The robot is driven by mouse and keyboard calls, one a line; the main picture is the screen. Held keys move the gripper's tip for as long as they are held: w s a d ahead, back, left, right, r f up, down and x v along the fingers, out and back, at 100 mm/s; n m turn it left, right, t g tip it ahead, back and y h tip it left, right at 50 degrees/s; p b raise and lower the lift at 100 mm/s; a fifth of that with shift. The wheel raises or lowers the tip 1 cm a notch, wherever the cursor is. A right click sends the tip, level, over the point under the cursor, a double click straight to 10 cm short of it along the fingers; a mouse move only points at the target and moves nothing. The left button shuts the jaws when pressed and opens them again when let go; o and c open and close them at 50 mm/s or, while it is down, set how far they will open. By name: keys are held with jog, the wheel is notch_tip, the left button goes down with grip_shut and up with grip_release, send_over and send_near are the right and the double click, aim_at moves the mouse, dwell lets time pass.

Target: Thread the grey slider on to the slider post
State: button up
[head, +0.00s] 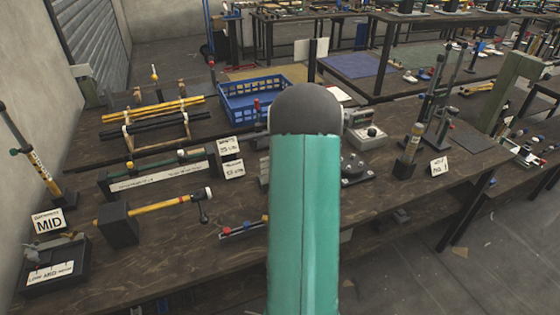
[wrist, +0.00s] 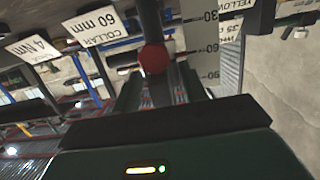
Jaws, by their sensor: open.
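I cannot make out the grey slider for certain in either view. In the wrist view a dark upright post (wrist: 152,22) with a red piece (wrist: 154,58) on it stands beyond my gripper (wrist: 160,80), beside a pale scale plate (wrist: 205,45). I cannot tell whether this is the slider post. My gripper is open, its dark housing across the bottom of the wrist view. I see nothing clearly held between the jaws. In the head view my own green arm hides the gripper and the middle of the bench.
The brown bench (head: 170,235) carries a blue basket (head: 252,97), a rack of yellow and black bars (head: 160,125), a yellow-handled tool (head: 165,208) and a short rail with coloured pieces (head: 250,229). Tall posts (head: 432,105) crowd the right. Some front bench top is clear.

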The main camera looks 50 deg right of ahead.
jog(key=v, duration=1.3)
jog(key=shift+s, duration=0.1)
